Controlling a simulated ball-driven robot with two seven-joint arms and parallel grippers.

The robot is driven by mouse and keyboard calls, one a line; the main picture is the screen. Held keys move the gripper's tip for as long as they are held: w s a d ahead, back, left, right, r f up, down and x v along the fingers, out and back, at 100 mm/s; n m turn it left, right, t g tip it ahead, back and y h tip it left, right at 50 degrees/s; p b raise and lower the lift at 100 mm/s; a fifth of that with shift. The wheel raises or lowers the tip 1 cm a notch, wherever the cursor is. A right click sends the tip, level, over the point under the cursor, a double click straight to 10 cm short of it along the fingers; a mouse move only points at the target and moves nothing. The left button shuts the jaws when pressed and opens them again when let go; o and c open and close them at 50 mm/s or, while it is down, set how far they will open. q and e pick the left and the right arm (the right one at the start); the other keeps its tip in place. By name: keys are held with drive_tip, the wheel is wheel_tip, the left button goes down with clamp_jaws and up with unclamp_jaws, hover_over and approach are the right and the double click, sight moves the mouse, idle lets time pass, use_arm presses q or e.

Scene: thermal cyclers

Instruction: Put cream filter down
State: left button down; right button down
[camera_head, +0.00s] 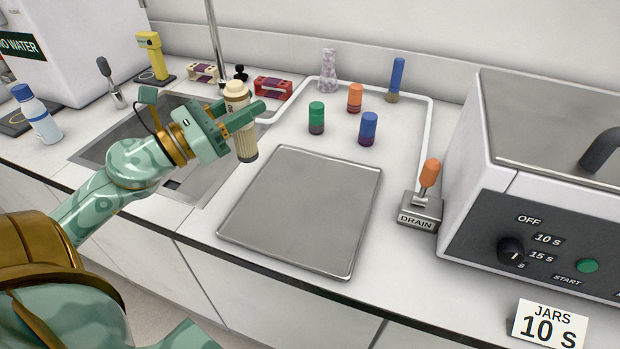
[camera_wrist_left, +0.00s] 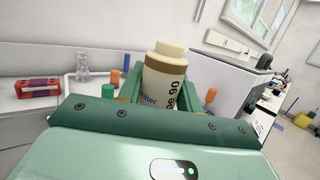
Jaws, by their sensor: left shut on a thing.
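The cream filter (camera_head: 246,148) is a cream bottle-like cylinder with a brown band and a dark lower end. My left gripper (camera_head: 240,117) is shut on its upper part and holds it nearly upright, in front of the counter between the sink and the grey tray. In the left wrist view the cream filter (camera_wrist_left: 164,78) stands between the green fingers, with printed text on its side. Its lower end is hidden there by the gripper. My right gripper is not in view.
A grey tray (camera_head: 300,258) lies bare on the counter. Green (camera_head: 316,117), blue (camera_head: 368,128) and orange (camera_head: 355,97) cylinders stand behind it. The DRAIN lever box (camera_head: 420,210) and a large machine (camera_head: 560,215) are at right. The sink (camera_head: 125,130) is at left.

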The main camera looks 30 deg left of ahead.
use_arm(q)
drive_tip(key=w+d+f+b, duration=0.5)
drive_tip(key=d+f, duration=0.4)
drive_tip(key=f, duration=0.3)
drive_tip(key=shift+w, duration=0.55)
drive_tip(key=c, duration=0.9)
unclamp_jaws()
drive_tip(key=shift+c, duration=0.2)
drive_tip(key=shift+r, duration=0.1)
